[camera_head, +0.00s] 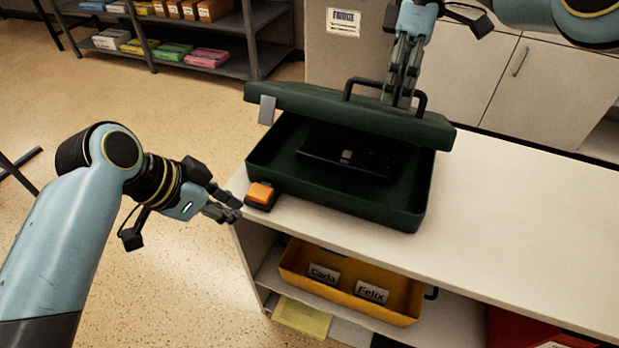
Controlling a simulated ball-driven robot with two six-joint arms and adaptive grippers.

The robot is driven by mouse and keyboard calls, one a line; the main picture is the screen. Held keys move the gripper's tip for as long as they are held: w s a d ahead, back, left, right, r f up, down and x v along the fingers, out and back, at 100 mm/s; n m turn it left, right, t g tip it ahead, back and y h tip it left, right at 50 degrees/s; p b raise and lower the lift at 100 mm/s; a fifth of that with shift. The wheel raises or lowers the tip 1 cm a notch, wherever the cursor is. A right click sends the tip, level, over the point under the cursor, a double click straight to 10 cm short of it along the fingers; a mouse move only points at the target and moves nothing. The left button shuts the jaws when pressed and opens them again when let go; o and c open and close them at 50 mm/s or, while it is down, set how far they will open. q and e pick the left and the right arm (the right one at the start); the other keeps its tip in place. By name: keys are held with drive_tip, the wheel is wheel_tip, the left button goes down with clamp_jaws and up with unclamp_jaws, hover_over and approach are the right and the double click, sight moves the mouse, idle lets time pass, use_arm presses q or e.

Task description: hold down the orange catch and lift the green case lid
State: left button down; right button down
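The dark green case (395,210) stands on the white counter with its inside showing, a black item (345,155) in it. Its green lid (330,104) is raised over the back of the case, its black handle (362,82) on top. A grey tab (267,110) hangs at the lid's left end. My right gripper (399,100) is at the handle, fingers close together and apparently shut on it, partly hiding the bar. The orange catch (261,193) sits on a dark base at the case's left front corner. My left gripper (238,210) is beside it, fingertips together, apparently empty.
The white counter top (520,230) is clear to the right of the case. Below it, a yellow tray (340,290) with name labels sits on a shelf. White cabinets (540,85) stand behind. A dark rack (215,55) with coloured packs stands at the back left.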

drive_tip(key=shift+w+d+r, duration=0.1)
drive_tip(key=shift+w+r, duration=0.05)
idle(0.3)
drive_tip(key=shift+w+d+r+b, duration=0.15)
drive_tip(key=shift+w+b, duration=0.2)
drive_tip(key=shift+b, duration=0.7)
drive_tip(key=shift+w+d+r+b, duration=0.15)
drive_tip(key=shift+w+r+b, duration=0.3)
drive_tip(key=shift+b, duration=0.85)
drive_tip(key=shift+g, duration=0.3)
drive_tip(key=shift+r, duration=0.1)
